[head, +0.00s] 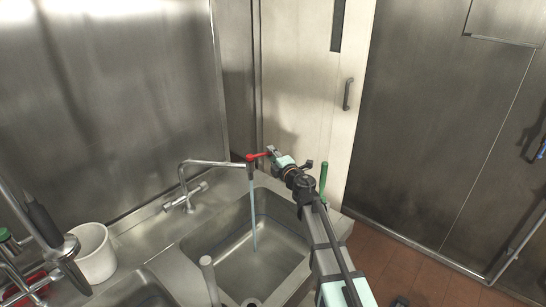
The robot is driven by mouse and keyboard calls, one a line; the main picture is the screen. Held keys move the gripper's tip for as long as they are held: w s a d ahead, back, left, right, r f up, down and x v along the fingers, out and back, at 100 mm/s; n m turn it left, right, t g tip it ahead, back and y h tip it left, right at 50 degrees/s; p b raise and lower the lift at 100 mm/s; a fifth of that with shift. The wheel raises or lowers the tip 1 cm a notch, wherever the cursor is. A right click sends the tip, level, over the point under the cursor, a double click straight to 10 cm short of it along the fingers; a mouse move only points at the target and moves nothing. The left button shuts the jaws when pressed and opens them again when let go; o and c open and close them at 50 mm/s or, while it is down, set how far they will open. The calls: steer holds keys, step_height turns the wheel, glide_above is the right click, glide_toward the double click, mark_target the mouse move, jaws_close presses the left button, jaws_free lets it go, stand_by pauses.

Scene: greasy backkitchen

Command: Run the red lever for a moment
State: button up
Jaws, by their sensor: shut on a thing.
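The red lever (259,155) sits at the outlet end of a bent metal faucet (215,163) over the right sink basin. A thin bluish stream of water (253,215) falls from the outlet into the basin. My gripper (271,151) is at the right end of the red lever and is shut on it. The fingertips are small in this view and their exact hold is hard to make out.
The steel sink (200,236) has a second basin at the lower left. A white bucket (95,254) stands on the left. A grey upright pipe (209,280) and a green-topped handle (323,176) rise near the right basin. A pale door (308,95) is behind.

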steer(key=shift+x, duration=1)
steer(key=shift+w+a, duration=0.1)
steer(key=shift+a, duration=0.15)
steer(key=shift+w+a+p, duration=0.4)
steer(key=shift+w+a, duration=0.2)
steer(key=shift+a, duration=0.05)
steer(key=o, duration=0.9)
steer(key=shift+o, duration=0.2)
steer(key=shift+s, duration=0.1)
